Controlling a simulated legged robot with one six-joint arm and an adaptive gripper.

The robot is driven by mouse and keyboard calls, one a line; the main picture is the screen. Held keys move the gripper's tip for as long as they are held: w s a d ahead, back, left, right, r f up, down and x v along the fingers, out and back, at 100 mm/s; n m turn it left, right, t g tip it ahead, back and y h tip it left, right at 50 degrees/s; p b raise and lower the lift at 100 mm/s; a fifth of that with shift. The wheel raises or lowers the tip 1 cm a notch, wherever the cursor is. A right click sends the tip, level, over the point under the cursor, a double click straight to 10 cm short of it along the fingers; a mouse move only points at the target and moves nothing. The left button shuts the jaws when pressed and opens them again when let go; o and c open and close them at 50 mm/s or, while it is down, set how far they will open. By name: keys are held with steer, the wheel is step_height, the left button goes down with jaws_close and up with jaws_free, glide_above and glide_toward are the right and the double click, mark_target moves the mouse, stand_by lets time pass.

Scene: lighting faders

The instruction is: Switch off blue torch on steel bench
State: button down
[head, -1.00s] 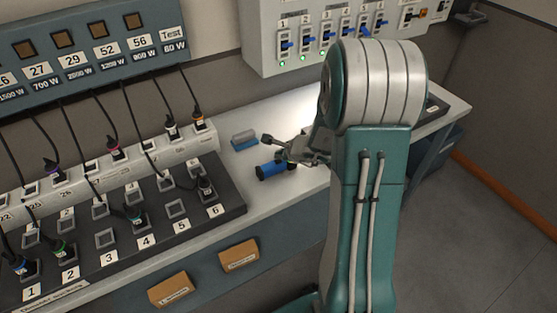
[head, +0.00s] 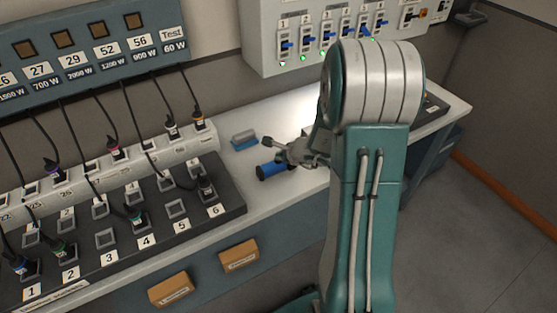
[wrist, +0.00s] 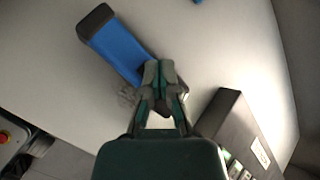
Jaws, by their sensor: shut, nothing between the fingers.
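The blue torch (head: 270,171) lies on its side on the steel bench (head: 262,205), its dark end to the left. In the wrist view the torch (wrist: 120,50) runs diagonally from a dark end at upper left to my gripper. My gripper (head: 277,148) is shut and empty, just above and beside the torch's right part in the head view. In the wrist view my gripper's fingertips (wrist: 158,72) are together at the torch's lower end and hide part of it. I cannot tell whether they touch it. The torch's switch cannot be made out.
A grey and blue block (head: 244,140) lies behind the torch. A dark patch box (head: 120,225) with numbered sockets and plugs stands to the left. A switch panel (head: 300,45) is on the wall. A bright glow lies on the bench behind my arm. A dark box (wrist: 238,130) is near my gripper.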

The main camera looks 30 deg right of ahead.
steer(key=shift+f, duration=0.1)
stand_by(0.3)
steer(key=shift+r, duration=0.55)
steer(key=shift+r, duration=3)
steer(key=shift+a, duration=0.1)
